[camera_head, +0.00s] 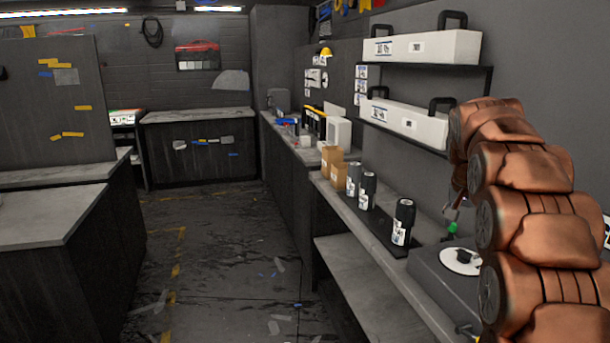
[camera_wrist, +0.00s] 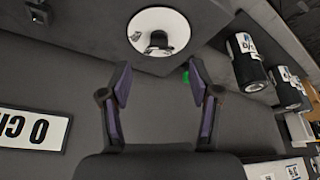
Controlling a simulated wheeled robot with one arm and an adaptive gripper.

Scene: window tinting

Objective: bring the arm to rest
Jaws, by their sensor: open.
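My arm (camera_head: 530,210), brown and jointed, rises at the right of the head view and partly hides the counter behind it. My gripper (camera_wrist: 160,90) shows in the wrist view with its two fingers spread apart and nothing between them. The disc also shows in the head view (camera_head: 460,261), left of my arm. In the head view the gripper's fingers cannot be made out.
Black bottles (camera_head: 403,222) stand in a row on the counter, with brown boxes (camera_head: 332,160) behind them. White cases (camera_head: 423,47) with black handles sit on wall shelves above. The floor (camera_head: 230,240) is open, with scattered scraps.

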